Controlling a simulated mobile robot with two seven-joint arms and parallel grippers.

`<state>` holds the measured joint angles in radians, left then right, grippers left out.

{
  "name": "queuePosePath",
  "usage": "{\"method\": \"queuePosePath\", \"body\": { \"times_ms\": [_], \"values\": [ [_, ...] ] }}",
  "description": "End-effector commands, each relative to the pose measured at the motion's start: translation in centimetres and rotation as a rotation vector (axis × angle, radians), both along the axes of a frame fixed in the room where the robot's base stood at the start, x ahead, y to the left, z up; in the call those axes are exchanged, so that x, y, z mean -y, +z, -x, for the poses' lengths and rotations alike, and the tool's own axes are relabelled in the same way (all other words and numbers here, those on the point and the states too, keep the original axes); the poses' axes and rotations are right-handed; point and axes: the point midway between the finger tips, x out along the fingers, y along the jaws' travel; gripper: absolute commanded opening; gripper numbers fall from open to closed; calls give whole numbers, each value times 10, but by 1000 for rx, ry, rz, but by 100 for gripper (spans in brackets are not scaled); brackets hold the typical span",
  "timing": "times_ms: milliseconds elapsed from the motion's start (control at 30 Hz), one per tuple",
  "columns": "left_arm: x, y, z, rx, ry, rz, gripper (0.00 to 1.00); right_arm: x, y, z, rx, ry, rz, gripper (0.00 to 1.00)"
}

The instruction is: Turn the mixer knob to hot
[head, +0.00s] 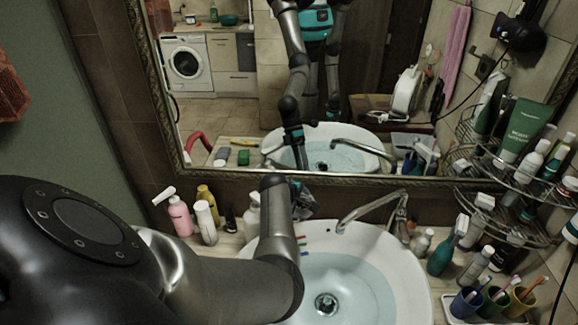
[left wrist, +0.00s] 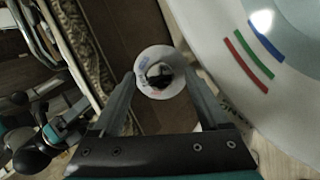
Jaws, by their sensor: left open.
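My left arm reaches across the left side of the white basin (head: 405,265), and its gripper (head: 304,203) is mostly hidden behind the forearm at the back-left rim. In the left wrist view the gripper (left wrist: 159,84) is open. A round white piece (left wrist: 143,87) with a dark centre and small blue and reddish marks shows between its fingertips. I cannot tell for sure whether this is the mixer knob or whether the fingers touch it. Red, green and blue stripes (left wrist: 250,60) lie on the basin beside it. A metal faucet (head: 372,207) stands at the back right of the basin.
A pink bottle (head: 180,216) and other bottles stand left of the basin. A green bottle (head: 441,257), toothbrush cups (head: 494,300) and a loaded wire rack (head: 510,180) are at the right. A framed mirror (head: 240,118) closes off the back.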

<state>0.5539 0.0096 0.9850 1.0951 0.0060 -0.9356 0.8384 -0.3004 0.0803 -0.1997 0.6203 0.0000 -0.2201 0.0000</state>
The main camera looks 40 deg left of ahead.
Motion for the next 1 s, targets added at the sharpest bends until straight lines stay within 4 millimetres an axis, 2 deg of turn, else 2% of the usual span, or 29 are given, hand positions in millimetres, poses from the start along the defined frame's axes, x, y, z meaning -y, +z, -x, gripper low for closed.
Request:
{"method": "queuePosePath", "body": {
  "times_ms": [467, 1000],
  "values": [
    [7, 37, 29, 1, 1, 0, 78, 0, -1, 0, 0, 0, 0, 50],
    [16, 92, 70, 2, 1, -1, 78, 0, -1, 0, 0, 0, -1, 50]
  ]
}}
